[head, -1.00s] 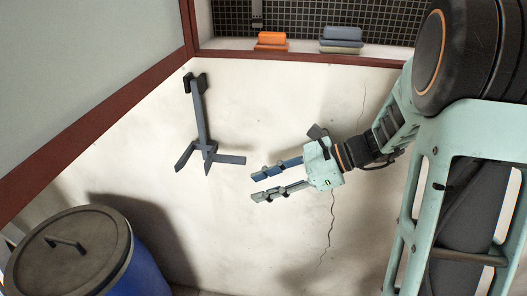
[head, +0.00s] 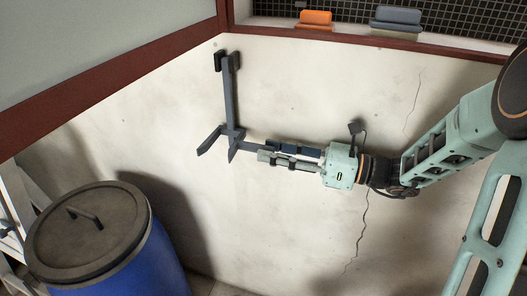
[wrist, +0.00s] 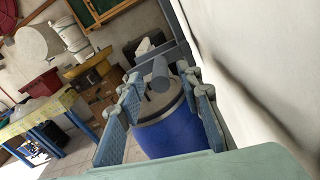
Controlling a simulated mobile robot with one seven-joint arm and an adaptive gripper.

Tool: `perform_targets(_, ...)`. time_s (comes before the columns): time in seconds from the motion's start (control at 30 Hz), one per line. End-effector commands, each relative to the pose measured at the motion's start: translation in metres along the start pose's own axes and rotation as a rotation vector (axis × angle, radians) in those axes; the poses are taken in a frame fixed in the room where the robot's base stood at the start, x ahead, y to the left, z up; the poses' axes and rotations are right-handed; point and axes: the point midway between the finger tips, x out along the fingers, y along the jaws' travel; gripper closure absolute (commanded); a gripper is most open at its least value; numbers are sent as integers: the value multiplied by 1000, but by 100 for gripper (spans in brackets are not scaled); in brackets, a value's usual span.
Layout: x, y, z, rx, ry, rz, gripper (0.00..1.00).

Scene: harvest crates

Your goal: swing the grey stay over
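The grey stay (head: 230,95) hangs on the pale wall from a dark bracket at its top, its long bar nearly upright. Several short prongs stick out at its lower end. My gripper (head: 264,152) is at the stay's lower right, its fingertips by the right-hand prong, which they partly hide. In the wrist view my gripper (wrist: 160,108) has its two fingers apart. The round grey end of a stay prong (wrist: 160,75) shows between and beyond the fingertips. I cannot tell whether either finger touches it.
A blue barrel (head: 125,265) with a dark lid stands at the lower left, also behind the fingers in the wrist view (wrist: 170,135). An orange block (head: 315,19) and a grey-blue one (head: 397,17) rest on the ledge above. The wall below the stay is clear.

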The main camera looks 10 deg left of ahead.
Motion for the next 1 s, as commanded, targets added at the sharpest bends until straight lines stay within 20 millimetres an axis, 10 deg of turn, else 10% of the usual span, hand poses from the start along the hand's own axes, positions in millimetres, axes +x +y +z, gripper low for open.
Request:
perform_targets(0.53, 27, 0, 0, -1, 1, -1, 67)
perform_targets(0.83, 27, 0, 0, -1, 1, -1, 99)
perform_targets(1.0, 27, 0, 0, -1, 1, -1, 100)
